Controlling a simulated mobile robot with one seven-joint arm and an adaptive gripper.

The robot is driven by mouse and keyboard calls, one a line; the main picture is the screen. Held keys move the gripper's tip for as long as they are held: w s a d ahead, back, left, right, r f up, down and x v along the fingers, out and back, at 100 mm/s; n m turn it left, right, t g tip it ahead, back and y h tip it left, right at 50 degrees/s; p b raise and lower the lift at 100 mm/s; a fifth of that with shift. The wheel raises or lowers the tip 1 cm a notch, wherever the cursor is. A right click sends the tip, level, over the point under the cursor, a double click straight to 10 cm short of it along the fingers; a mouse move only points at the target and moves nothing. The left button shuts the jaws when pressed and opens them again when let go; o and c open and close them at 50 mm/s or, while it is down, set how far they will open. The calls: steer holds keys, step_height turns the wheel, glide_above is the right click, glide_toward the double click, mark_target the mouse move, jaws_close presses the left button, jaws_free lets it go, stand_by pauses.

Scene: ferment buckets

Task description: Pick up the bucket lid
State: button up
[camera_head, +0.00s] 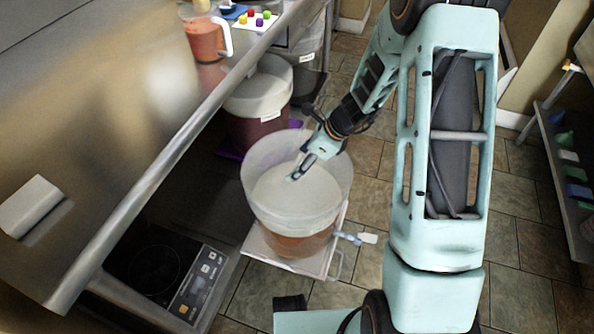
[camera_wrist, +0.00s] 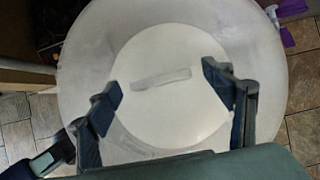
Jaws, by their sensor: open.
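The bucket (camera_head: 290,235) is large and translucent, with an amber content low inside, and stands on a small cart in the middle of the head view. A pale round lid (camera_head: 270,195) shows inside its rim; in the wrist view the lid (camera_wrist: 170,60) is a white disc with a raised, bar-like grip (camera_wrist: 160,79) across it. My gripper (camera_head: 297,172) is over the bucket opening, above the lid. In the wrist view my gripper (camera_wrist: 168,90) is open, its fingers on either side of the bar. Nothing is between them. The exact gap to the lid cannot be told.
A metal counter (camera_head: 150,190) runs along the left, with a red-filled jug (camera_head: 205,42) on it. A second bucket (camera_head: 258,100) stands behind, partly under the counter. An induction hob (camera_head: 155,268) is at lower left. Tiled floor (camera_head: 515,245) is free on the right.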

steer(key=shift+r, duration=0.1)
steer(key=c, duration=1.5)
